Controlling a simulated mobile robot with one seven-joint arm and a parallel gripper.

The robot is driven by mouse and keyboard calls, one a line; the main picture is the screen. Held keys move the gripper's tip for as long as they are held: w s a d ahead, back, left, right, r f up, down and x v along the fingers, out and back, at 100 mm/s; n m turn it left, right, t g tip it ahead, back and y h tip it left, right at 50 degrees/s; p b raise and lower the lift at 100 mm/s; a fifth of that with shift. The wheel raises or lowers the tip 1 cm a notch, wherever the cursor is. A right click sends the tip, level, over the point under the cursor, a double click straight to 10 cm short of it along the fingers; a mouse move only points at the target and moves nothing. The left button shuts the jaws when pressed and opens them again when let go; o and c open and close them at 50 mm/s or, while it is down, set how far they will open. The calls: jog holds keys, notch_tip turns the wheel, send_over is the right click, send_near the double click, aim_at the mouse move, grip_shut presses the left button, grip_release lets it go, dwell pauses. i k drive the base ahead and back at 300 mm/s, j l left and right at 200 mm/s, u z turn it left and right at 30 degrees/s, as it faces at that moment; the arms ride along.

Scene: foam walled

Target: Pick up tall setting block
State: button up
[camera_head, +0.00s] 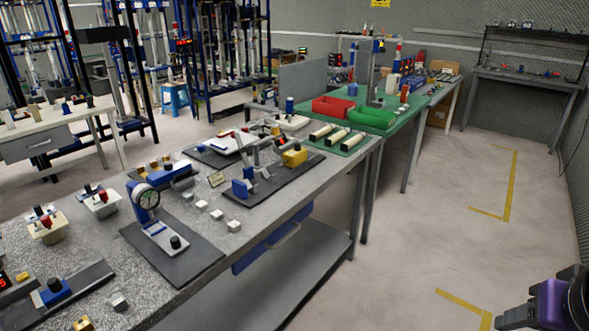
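Several small pale metal blocks stand on the speckled grey workbench, and I cannot tell for sure which is the tall setting block. A near block (119,301) is at the bench's front left. Other blocks (202,205), (217,214), (233,226) form a short row right of the dial gauge stand (147,200). A purple and black part of my arm shows at the lower right edge, over the floor and well away from the bench. My gripper's fingertips do not show.
The speckled bench (75,245) is crowded with gauges, dark mats and fixtures. A yellow block (295,157) is farther back. Beyond are a green bench with a red bin (333,106) and green bin (372,117). The floor (440,225) at right is clear.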

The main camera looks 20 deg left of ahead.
aim_at(118, 303)
jog(key=u, duration=2.95)
jog(key=z, duration=0.5)
